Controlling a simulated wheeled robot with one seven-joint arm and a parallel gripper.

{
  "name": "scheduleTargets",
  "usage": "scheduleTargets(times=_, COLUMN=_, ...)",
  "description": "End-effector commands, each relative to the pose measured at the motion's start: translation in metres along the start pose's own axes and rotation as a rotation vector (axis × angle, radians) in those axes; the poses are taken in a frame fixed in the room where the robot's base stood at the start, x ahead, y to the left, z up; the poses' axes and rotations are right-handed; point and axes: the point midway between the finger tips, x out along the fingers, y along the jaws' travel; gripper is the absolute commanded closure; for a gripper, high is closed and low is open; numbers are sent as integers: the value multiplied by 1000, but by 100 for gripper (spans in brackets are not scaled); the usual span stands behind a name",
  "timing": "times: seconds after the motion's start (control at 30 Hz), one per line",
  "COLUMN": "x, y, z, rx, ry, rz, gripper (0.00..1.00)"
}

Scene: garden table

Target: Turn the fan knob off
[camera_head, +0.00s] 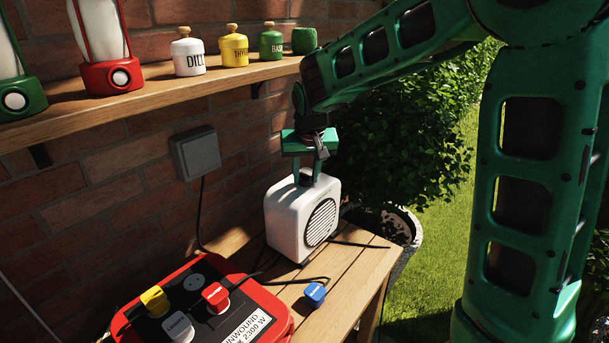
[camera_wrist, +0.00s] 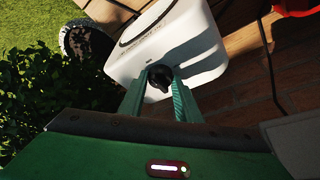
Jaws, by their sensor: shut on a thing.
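The white fan (camera_head: 291,222) stands on the wooden table (camera_head: 350,262), with its round grille facing front right. Its black knob (camera_wrist: 160,78) sits on the top face, seen in the wrist view between my fingertips. My gripper (camera_head: 307,178) points straight down over the fan's top, and in the wrist view its fingers (camera_wrist: 160,82) are closed on the knob from both sides. The white fan body (camera_wrist: 190,45) fills the top middle of the wrist view. In the head view the knob is mostly hidden by the fingers.
A red cable reel (camera_head: 265,328) with yellow, white and red plugs lies at the front left. A blue plug (camera_head: 315,294) lies on the table. A shelf (camera_head: 150,95) with lanterns and spice jars runs above on the brick wall. A wall box (camera_head: 196,151) hangs behind the fan.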

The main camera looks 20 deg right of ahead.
Motion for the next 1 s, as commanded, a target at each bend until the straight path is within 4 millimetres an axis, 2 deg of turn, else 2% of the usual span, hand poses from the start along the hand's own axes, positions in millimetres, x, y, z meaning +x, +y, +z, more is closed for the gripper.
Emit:
scheduleTargets(times=0.37, x=0, y=2, z=-1, rx=-192, ry=2, rz=-80, gripper=92)
scheduleTargets(times=1.0, x=2, y=8, z=-4, rx=-751, ry=1, rz=-310, gripper=92)
